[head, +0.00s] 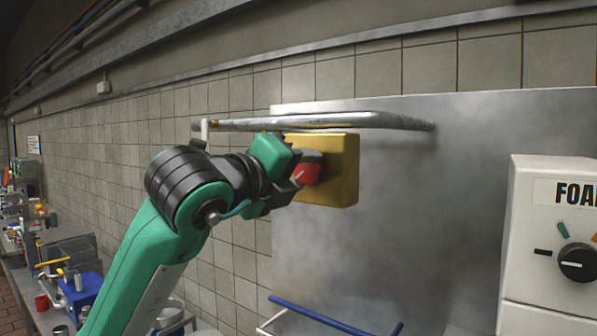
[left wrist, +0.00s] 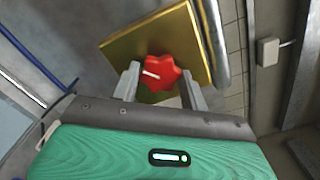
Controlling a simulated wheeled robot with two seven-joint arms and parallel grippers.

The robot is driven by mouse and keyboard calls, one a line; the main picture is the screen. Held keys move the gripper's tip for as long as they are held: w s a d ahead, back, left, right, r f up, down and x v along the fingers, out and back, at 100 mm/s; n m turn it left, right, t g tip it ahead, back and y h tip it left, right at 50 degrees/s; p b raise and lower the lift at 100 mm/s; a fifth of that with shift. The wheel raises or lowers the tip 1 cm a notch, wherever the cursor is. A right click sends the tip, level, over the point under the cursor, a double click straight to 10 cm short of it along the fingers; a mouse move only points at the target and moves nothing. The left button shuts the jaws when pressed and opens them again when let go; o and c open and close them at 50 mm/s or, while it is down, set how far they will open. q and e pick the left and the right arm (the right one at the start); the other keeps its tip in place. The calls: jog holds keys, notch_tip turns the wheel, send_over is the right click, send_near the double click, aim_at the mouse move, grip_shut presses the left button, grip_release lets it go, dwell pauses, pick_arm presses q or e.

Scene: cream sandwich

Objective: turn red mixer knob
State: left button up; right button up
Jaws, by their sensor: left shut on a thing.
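The red mixer knob (head: 309,173) is mounted on the face of a gold box (head: 343,170) on the wall panel. It also shows in the left wrist view as a red lobed knob (left wrist: 161,73) with a pale pointer line, in front of the gold plate (left wrist: 188,35). My left gripper (head: 300,176) is at the knob, with one finger on each side of it, shut on it. In the left wrist view the fingers (left wrist: 160,88) flank the knob. Part of the knob is hidden by the gripper in the head view. My right gripper is not in view.
A metal pipe (head: 340,120) runs just above the gold box. A white machine labelled FOAM (head: 548,240) with a black dial (head: 577,263) stands at the right. Blue rails (head: 318,315) lie below. A cluttered counter (head: 60,318) is at the left.

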pick_arm(q)
jog(key=m+b, duration=0.2)
jog(key=b, duration=0.1)
jog(key=m+b, duration=0.2)
jog(key=b, duration=0.2)
jog(key=m+b, duration=0.2)
jog(key=b, duration=0.1)
jog(key=shift+f+m+b, duration=0.25)
jog(key=shift+m+b, duration=0.05)
jog(key=shift+b, duration=0.05)
jog(key=shift+r+m+b, duration=0.2)
jog(key=shift+m+b, duration=1.2)
jog(key=shift+m, duration=0.2)
jog(key=o, duration=1)
jog(key=shift+s, duration=0.1)
